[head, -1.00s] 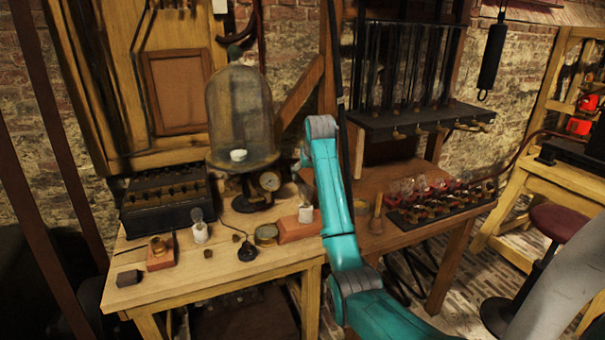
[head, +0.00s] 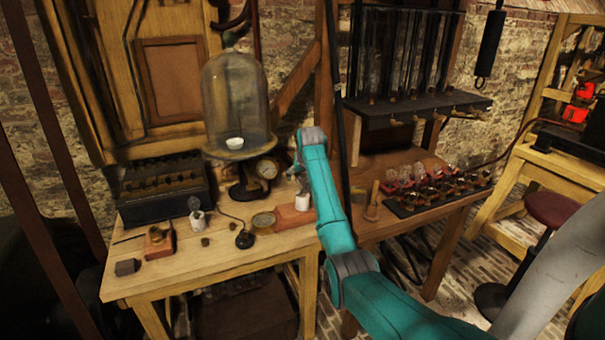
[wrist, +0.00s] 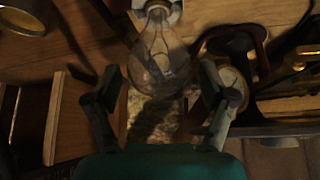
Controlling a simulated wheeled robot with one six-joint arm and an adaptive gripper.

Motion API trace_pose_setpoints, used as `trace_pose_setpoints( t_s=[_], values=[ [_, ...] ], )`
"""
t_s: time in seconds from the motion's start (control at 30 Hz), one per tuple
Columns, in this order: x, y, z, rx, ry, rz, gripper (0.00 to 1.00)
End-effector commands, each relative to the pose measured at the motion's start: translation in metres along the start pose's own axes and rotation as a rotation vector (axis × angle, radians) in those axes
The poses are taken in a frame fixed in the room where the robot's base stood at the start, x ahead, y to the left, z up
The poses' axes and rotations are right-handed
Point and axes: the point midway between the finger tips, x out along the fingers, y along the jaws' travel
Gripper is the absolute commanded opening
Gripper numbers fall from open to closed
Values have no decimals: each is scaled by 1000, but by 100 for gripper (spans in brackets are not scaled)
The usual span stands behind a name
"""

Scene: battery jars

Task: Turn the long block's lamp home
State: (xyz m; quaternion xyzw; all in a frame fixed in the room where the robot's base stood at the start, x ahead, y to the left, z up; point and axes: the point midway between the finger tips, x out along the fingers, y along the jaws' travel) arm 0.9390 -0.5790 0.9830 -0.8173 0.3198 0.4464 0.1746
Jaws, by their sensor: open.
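The long reddish block (head: 291,218) lies on the wooden bench, with a white lamp holder (head: 302,202) at its right end. The lamp's clear glass bulb (wrist: 158,60) shows in the wrist view, its neck at the white holder (wrist: 163,8) at the top edge. My gripper (wrist: 158,80) is open, with one finger on each side of the bulb in the picture. I cannot tell whether either finger touches the glass. In the head view my gripper (head: 298,178) is small and partly hidden by my arm, just above the holder. How far the lamp is seated cannot be seen.
A second lamp in a white holder (head: 198,220) stands further left. A glass bell jar (head: 232,95) and a gauge (head: 266,168) stand behind. A round brass instrument (head: 263,221) lies left of the block.

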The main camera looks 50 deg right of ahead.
Motion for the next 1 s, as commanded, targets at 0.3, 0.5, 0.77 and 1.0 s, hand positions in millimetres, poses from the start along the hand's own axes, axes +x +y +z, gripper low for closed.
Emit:
trace_pose_setpoints(
  t_s=[0.3, 0.5, 0.77, 1.0],
  values=[
    [0, 0, 0, 0, 0, 0, 67],
    [1, 0, 0, 0, -1, 0, 17],
    [1, 0, 1, 35, -2, 25, 10],
    [1, 3, 2, 250, -5, 169, 10]
  ],
)
